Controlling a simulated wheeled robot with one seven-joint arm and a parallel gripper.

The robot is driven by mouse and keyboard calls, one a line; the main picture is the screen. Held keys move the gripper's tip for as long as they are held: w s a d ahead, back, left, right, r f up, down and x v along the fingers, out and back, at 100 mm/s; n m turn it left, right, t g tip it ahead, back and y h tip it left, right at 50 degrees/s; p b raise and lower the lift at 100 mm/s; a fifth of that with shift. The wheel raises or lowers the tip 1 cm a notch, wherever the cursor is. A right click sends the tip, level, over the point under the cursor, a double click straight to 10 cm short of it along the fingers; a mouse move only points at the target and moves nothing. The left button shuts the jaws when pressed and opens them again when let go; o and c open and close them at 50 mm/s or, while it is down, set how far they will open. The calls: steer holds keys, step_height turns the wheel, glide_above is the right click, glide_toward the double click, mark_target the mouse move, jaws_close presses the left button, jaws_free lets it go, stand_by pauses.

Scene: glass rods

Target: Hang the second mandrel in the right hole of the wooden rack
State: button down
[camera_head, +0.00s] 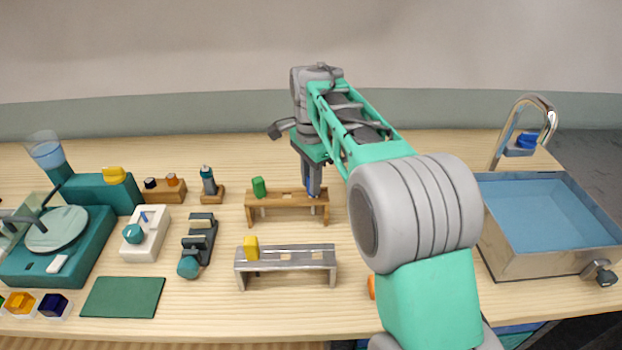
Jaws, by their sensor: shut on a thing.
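The wooden rack (265,203) stands at the middle of the table. A green-handled mandrel (259,187) is upright at its left end. My gripper (312,188) points down over the rack's right end, shut on a mandrel with a blue handle (308,182), mostly hidden by the fingers. The right hole is hidden behind the gripper. I cannot tell whether the blue mandrel's lower part is in the hole or just above it.
A grey metal rack (300,263) with a yellow-handled piece (251,248) stands in front. Left are a small torch (208,182), a white device (145,234) and a green mat (123,297). A sink (548,215) is at right. My arm covers the table between.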

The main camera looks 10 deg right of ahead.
stand_by(0.4)
steer(key=c, duration=1.1)
jaws_free()
step_height(320, 180, up, 8)
steer(key=shift+f, duration=0.1)
steer(key=shift+f, duration=0.1)
